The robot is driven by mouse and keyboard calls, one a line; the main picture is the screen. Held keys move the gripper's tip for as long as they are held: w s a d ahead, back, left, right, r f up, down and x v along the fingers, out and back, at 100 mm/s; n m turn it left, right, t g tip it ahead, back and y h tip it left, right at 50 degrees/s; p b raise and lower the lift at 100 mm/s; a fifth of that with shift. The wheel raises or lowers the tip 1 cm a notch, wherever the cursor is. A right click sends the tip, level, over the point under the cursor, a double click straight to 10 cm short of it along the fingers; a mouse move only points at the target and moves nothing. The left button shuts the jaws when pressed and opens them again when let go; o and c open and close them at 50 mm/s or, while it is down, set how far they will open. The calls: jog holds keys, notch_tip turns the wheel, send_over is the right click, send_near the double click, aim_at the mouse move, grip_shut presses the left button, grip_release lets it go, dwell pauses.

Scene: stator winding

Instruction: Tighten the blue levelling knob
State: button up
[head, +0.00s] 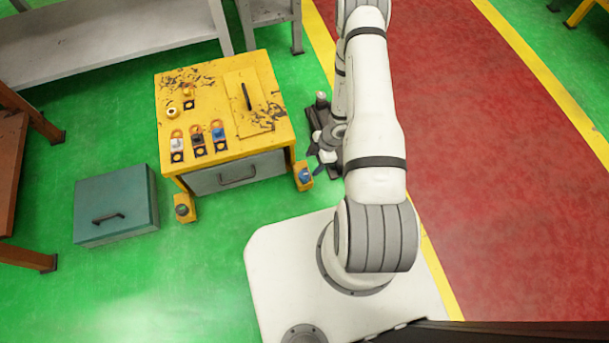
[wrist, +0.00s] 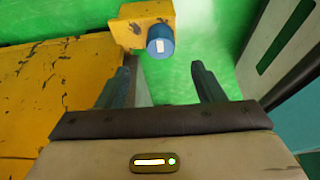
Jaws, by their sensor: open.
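The blue levelling knob (wrist: 160,41) shows in the wrist view as a short blue cylinder with a white mark on its face, on a yellow bracket (wrist: 128,27). In the head view the blue knob (head: 305,175) sits low at the right front foot of the yellow cabinet (head: 222,115). My gripper (wrist: 160,80) is open and empty in the wrist view, its two dark fingers apart, with the knob beyond the fingertips and roughly centred between them. In the head view my gripper (head: 318,162) is near that foot, partly hidden by my arm.
A green knob (head: 182,209) is on the cabinet's left front foot. A teal box (head: 116,204) stands on the floor to the left. Small coloured parts (head: 197,138) lie on the cabinet top. The green floor in front of the cabinet is clear.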

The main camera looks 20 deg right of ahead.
aim_at(305, 174)
jog(key=b+x, duration=0.3)
jog(key=x, duration=0.4)
jog(key=shift+a+f, duration=0.15)
jog(key=shift+f, duration=0.2)
jog(key=shift+c, duration=0.4)
jog(key=c, duration=0.9)
jog(key=shift+a, duration=0.2)
jog(key=shift+d+m, duration=0.25)
jog(key=shift+m, duration=0.05)
